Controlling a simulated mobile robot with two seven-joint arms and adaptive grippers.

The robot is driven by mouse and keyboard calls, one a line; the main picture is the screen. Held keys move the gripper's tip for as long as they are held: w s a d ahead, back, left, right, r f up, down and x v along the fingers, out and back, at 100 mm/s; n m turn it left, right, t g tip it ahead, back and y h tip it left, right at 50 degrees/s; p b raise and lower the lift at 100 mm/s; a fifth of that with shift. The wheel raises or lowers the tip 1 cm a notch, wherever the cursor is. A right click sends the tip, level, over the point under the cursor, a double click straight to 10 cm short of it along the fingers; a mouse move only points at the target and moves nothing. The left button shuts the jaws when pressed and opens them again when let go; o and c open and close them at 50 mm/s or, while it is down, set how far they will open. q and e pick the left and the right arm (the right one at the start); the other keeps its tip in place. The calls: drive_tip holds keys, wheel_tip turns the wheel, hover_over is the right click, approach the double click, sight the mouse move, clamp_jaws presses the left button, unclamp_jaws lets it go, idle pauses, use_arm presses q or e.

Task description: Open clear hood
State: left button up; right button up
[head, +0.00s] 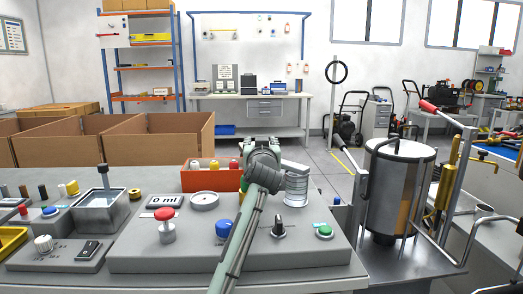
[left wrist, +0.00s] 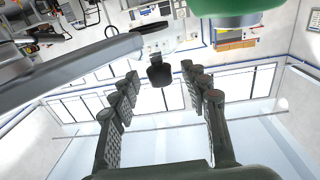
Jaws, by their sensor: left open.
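No clear hood can be made out for certain in the head view. In the left wrist view a small see-through piece (left wrist: 172,42) with a black knob (left wrist: 160,74) shows beyond my left gripper (left wrist: 159,78); I cannot tell if it is the hood. The gripper's fingers are spread with nothing clearly held between them. In the head view my arm rises from the bottom centre and ends above the grey control panel (head: 135,258), beside a ridged silver cylinder (head: 297,190); the fingertips are hard to make out there. My right gripper is not in view.
The panel bears a red button (head: 167,215), a blue button (head: 223,228), a green button (head: 325,231) and a black knob (head: 279,229). An orange bin (head: 200,181) stands behind it. A large metal cylinder (head: 398,185) with bars stands right. Cardboard boxes (head: 158,137) stand back left.

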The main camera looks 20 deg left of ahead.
use_arm(q)
drive_tip(key=v, duration=0.9)
drive_tip(key=shift+s, duration=0.4)
drive_tip(key=shift+d, duration=0.15)
